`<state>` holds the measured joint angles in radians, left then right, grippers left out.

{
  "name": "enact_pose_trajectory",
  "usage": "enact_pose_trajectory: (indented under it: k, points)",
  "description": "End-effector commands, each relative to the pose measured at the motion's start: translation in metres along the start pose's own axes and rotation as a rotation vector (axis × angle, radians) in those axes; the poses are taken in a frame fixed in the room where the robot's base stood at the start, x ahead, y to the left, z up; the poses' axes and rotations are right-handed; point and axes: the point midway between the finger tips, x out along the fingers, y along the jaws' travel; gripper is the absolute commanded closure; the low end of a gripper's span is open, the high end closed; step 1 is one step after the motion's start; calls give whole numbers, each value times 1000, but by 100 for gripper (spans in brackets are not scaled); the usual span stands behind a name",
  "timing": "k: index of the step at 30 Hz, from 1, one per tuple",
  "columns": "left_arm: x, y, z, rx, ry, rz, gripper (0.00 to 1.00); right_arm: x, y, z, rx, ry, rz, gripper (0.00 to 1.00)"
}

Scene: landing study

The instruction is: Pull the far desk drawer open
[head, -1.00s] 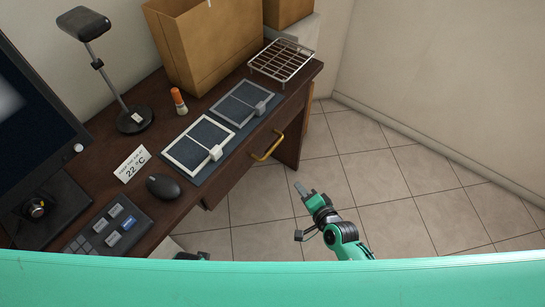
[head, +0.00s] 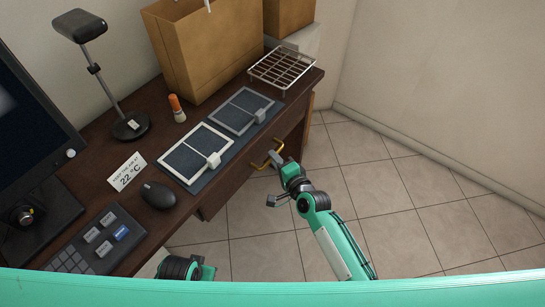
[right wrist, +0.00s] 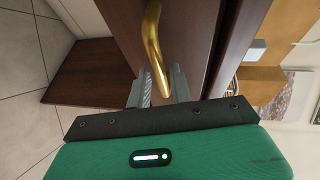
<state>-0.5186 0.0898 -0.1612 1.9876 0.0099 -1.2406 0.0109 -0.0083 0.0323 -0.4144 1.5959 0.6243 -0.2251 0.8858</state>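The far desk drawer (head: 291,140) is a dark wood front under the desk's right end and looks shut. Its yellow bar handle (head: 268,156) also shows in the right wrist view (right wrist: 153,40). My right gripper (head: 275,158) is at the handle in the head view. In the right wrist view its two grey fingers (right wrist: 162,88) stand apart, with the handle's lower end between them. A gap shows beside the handle, so they look open around it. Part of my left arm shows at the bottom of the head view; its fingers cannot be made out.
The desk (head: 112,155) carries a wire rack (head: 282,68), a paper bag (head: 205,50), two framed panels on a dark mat, an orange-capped bottle (head: 177,108), a mouse (head: 158,195), a keypad (head: 95,240) and a lamp (head: 130,125). Tiled floor (head: 400,190) to the right is clear.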

Motion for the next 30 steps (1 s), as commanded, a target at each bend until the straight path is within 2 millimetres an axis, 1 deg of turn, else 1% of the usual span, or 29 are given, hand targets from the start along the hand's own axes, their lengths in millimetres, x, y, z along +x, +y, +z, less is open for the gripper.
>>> enact_pose_trajectory:
  k: [1,6,15,16,19,26,30]
  points:
    - [0,0,0,0,2,0,64,7,0,0,0,0,-1,78]
    - [-5,0,-3,0,8,-1,64,19,0,0,0,0,0,78]
    - [-6,0,-2,0,6,-1,64,21,0,0,0,0,0,78]
    - [-6,0,-2,0,5,-1,64,21,0,0,0,0,0,80]
    - [-5,0,-2,0,5,-1,64,21,0,0,0,0,0,100]
    - [-5,0,-2,0,6,-1,64,20,0,0,-1,0,0,100]
    - [-4,0,-2,0,5,-1,64,22,2,-6,-2,0,1,100]
